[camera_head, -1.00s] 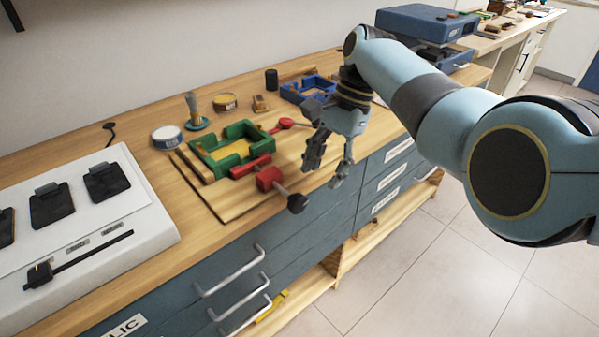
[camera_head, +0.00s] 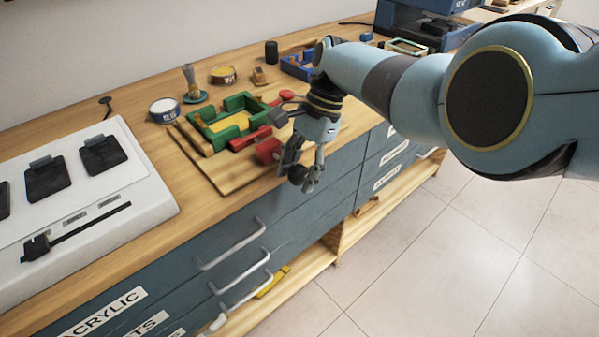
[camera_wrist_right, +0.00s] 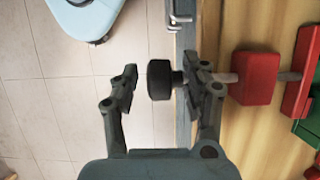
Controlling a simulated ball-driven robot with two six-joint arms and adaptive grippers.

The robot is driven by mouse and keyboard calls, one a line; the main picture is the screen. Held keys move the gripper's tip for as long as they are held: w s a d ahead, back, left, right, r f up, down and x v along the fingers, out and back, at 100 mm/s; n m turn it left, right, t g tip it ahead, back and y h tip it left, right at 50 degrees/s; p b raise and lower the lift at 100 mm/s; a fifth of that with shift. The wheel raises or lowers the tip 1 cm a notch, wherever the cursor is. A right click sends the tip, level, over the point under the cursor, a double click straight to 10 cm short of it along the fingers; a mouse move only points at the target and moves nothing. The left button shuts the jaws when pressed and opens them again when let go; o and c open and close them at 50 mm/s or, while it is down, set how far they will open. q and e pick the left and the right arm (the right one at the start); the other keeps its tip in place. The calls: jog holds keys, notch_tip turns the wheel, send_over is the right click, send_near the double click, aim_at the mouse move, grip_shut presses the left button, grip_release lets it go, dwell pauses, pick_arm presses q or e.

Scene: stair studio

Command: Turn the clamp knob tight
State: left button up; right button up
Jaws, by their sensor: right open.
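The clamp knob (camera_wrist_right: 160,80) is a dark round knob on a short shaft that comes out of a red clamp block (camera_wrist_right: 255,78). In the head view the red block (camera_head: 267,151) is at the front edge of a wooden board, and the knob (camera_head: 297,174) sticks out past the counter edge, partly covered by my fingers. My right gripper (camera_head: 301,172) is open at the knob. In the wrist view the knob lies between the fingers of my right gripper (camera_wrist_right: 160,88), nearer the right finger, with a gap to the left one. My left gripper is not in view.
A green frame (camera_head: 229,119) with a yellow middle sits on the wooden board (camera_head: 213,172). A white can (camera_head: 164,110), a brush (camera_head: 190,80) and a blue frame (camera_head: 298,66) stand behind. A white panel (camera_head: 100,215) is at left. Drawer handles (camera_head: 230,246) stick out below the counter.

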grip_shut()
jog(key=shift+f+b, duration=0.25)
jog(key=shift+b, duration=0.35)
jog(key=g+y+b, duration=0.1)
jog(key=b, duration=0.3)
jog(key=g+y+b, duration=0.1)
jog(key=y+b, duration=0.1)
jog(key=b, duration=0.2)
jog(key=f+g+y+b, duration=0.1)
jog(key=b, duration=0.3)
jog(key=shift+d+g+y, duration=0.25)
jog(key=shift+g+y, duration=0.15)
jog(key=shift+r+g+y+b, duration=0.3)
jog(key=shift+y+b, duration=0.1)
jog(key=shift+b, duration=0.45)
grip_release()
jog(key=shift+r, duration=0.2)
jog(key=shift+w+r, duration=0.1)
